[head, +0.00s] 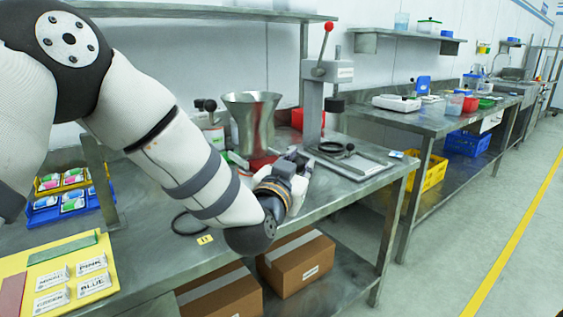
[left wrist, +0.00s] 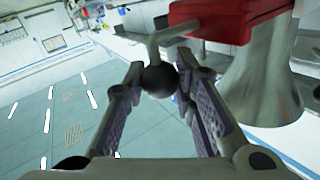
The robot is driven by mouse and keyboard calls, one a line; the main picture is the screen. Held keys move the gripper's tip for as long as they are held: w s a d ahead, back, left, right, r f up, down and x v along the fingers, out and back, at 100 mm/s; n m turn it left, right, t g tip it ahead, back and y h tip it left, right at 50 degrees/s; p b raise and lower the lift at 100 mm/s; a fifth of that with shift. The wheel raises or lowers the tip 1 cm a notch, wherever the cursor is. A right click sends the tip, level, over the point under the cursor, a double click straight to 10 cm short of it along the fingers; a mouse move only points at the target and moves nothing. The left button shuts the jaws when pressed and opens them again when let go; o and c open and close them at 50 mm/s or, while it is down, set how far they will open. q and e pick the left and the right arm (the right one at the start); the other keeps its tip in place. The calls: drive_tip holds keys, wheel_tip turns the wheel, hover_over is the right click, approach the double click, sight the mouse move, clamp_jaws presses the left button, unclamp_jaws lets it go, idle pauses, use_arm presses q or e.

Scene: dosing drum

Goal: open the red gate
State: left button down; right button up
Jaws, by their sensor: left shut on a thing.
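The steel hopper (head: 252,118) stands on the near bench; its flared metal side also shows in the left wrist view (left wrist: 262,85). The red gate (head: 262,162) sits at the hopper's lower end, mostly behind my left arm in the head view. In the left wrist view the red gate (left wrist: 232,20) has a bent metal rod ending in a black ball knob (left wrist: 158,80). My left gripper (head: 298,158) is beside the gate, its two fingers on either side of the knob, shut on it. My right gripper is not in view.
A press with a red-knobbed lever (head: 314,90) stands just right of the hopper. A yellow board with label cards (head: 75,285) and a blue tray (head: 62,208) lie at left. Cardboard boxes (head: 297,262) are on the lower shelf. The floor aisle at right is clear.

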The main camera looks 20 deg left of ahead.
use_arm(q)
drive_tip(key=shift+s+d+r, duration=0.15)
drive_tip(key=shift+s+d, duration=0.1)
drive_tip(key=shift+d, duration=0.05)
drive_tip(key=shift+f, duration=0.25)
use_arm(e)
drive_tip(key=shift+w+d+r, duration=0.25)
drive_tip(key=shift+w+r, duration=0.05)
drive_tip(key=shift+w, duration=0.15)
use_arm(q)
drive_tip(key=c, duration=1.3)
unclamp_jaws()
drive_tip(key=shift+d, duration=0.1)
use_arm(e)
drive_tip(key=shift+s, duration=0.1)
